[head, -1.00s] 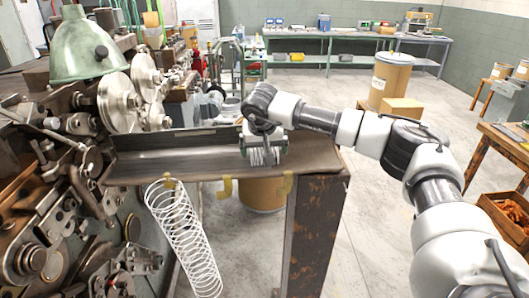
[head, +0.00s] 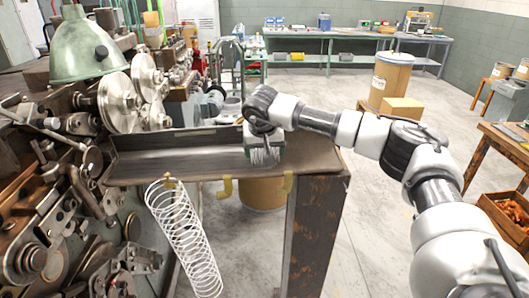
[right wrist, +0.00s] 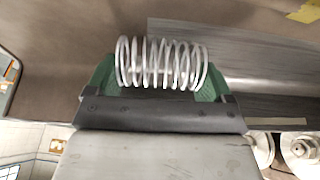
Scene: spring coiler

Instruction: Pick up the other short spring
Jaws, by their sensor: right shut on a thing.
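A short white spring (right wrist: 160,64) lies crosswise between the green fingers of my right gripper (right wrist: 157,78) in the right wrist view. The fingers press on its two ends, so the gripper is shut on it. In the head view my right gripper (head: 264,146) points down over the metal tray (head: 180,160), and the short spring (head: 263,158) shows at its fingertips near the tray's right part. I cannot tell whether the spring touches the tray. My left gripper is not in view.
The coiling machine (head: 60,190) fills the left. The tray's middle looks clear.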

